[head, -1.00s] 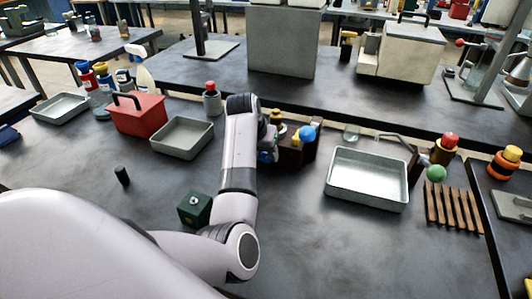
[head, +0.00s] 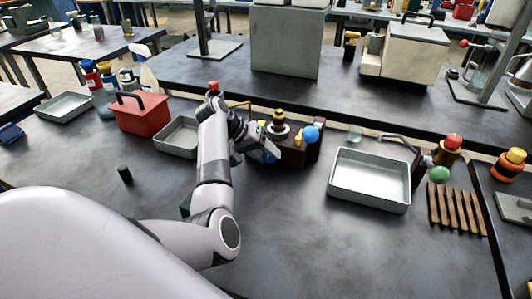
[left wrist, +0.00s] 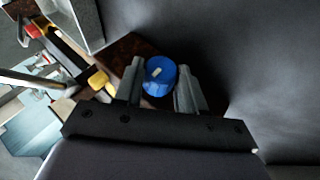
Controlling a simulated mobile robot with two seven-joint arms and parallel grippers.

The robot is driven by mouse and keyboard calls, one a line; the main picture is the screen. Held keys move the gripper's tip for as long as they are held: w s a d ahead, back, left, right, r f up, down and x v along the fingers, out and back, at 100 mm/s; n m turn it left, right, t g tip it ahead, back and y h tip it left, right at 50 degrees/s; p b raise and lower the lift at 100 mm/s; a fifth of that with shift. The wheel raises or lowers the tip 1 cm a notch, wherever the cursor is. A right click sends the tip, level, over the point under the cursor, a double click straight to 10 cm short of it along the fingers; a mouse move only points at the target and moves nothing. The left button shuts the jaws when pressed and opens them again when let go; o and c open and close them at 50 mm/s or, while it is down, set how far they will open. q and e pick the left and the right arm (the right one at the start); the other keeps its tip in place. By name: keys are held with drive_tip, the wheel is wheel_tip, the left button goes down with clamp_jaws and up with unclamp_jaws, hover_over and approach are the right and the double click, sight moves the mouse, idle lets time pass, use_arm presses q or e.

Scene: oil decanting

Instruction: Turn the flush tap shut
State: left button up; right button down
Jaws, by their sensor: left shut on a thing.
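A blue knob with a white mark (left wrist: 160,74) sits against a dark brown block in the left wrist view. I take it for the flush tap. The fingers of my left gripper (left wrist: 159,86) stand on either side of it and are shut on it. In the head view my left gripper (head: 268,152) is at the left front of the brown block (head: 292,154), with a bit of blue showing at the fingers. A blue ball (head: 310,134) and a yellow part (head: 298,140) also show on the block. My right gripper is not in view.
A metal tray (head: 369,205) stands right of the block, with a green ball (head: 439,174) and a wooden rack (head: 457,207) beyond. Another tray (head: 172,139) and a red box (head: 139,115) are at left. The table front at centre right is clear.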

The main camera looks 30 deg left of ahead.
use_arm(q)
drive_tip(key=o, duration=1.1)
drive_tip(key=shift+c, duration=0.2)
drive_tip(key=v, duration=0.7)
